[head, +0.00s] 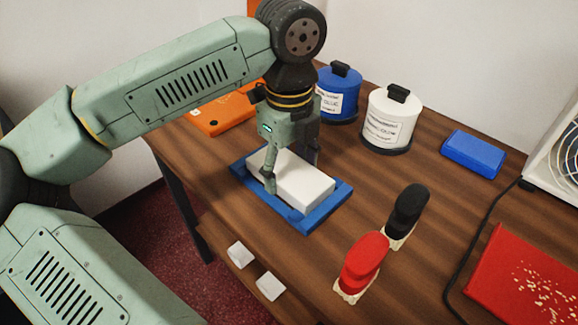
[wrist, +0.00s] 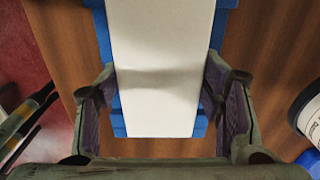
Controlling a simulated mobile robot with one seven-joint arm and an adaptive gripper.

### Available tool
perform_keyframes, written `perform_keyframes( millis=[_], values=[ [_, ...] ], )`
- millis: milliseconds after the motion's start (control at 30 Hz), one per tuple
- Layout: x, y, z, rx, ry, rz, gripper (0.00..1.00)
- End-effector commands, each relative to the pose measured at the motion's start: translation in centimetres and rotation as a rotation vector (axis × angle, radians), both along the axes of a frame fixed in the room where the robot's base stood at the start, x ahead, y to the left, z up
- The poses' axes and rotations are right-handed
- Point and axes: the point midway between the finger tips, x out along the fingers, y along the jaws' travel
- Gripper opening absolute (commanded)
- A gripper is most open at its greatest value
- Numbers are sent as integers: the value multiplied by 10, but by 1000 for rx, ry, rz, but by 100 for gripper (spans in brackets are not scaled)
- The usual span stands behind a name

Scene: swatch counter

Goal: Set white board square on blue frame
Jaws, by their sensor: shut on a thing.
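The white board (head: 305,184) is a flat oblong block lying over the blue frame (head: 320,216), its long sides roughly parallel to the frame's. In the head view more blue shows along the near side than the far side. In the wrist view the board (wrist: 160,45) fills the middle, with blue frame (wrist: 228,4) edges at both sides and below its end. My gripper (head: 289,172) is shut on the board across its width, a finger at each long side. I cannot tell whether the board rests on the frame or hangs just above it.
Blue (head: 338,92) and white (head: 391,118) labelled canisters stand behind the frame. A red-topped (head: 364,260) and a black-topped (head: 405,212) item stand to its right. Two white blocks (head: 240,254) lie near the front edge. A blue box (head: 473,153) and red mat (head: 515,285) lie right.

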Motion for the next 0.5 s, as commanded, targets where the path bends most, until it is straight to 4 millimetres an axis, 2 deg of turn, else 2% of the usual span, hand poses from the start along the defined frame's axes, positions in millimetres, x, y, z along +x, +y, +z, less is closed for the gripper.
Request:
perform_keyframes(
  millis=[33,67,400,500],
  values=[
    [0,0,-1,0,0,0,28],
    [0,0,-1,0,0,0,62],
    [0,0,0,0,0,0,84],
    [0,0,0,0,0,0,85]
  ],
)
